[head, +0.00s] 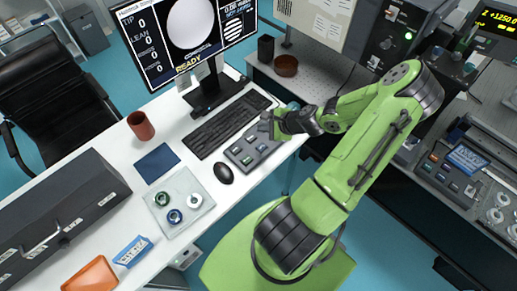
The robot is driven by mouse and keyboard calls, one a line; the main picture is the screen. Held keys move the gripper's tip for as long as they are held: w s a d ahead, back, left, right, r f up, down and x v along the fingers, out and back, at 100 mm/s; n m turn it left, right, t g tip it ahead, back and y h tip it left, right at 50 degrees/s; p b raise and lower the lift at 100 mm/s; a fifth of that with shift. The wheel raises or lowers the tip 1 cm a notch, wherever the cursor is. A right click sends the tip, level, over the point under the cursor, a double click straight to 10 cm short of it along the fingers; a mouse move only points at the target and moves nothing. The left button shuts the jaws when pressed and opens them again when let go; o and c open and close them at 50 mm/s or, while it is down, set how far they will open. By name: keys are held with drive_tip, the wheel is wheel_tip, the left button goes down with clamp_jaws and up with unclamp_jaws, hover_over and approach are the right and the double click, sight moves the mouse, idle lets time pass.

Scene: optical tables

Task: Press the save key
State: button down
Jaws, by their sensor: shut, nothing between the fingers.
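A grey key box (250,147) with several small keys lies on the white desk, right of the keyboard and mouse. The key labels are too small to read, so I cannot tell which one is the save key. My green arm reaches in from the right. My gripper (266,127) is shut and empty at the box's upper right part, and hides some of it. I cannot tell whether the fingertips touch a key. The monitor (190,38) behind shows a round grey image and the word READY.
A black keyboard (228,124) and mouse (223,173) lie close to the left of the box. A tray (181,218) with small round parts, a blue pad (156,163) and a brown cup (141,126) stand farther left. An optical table with equipment is at the right.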

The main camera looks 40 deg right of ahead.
drive_tip(key=shift+d+f, duration=0.1)
drive_tip(key=b, duration=0.7)
hover_over(264, 148)
wheel_tip(264, 148, down, 8)
drive_tip(key=shift+r, duration=0.15)
drive_tip(key=shift+f+b, duration=0.5)
drive_tip(key=shift+f, duration=0.05)
drive_tip(key=shift+f, duration=0.1)
idle(1.0)
drive_tip(key=shift+f, duration=0.3)
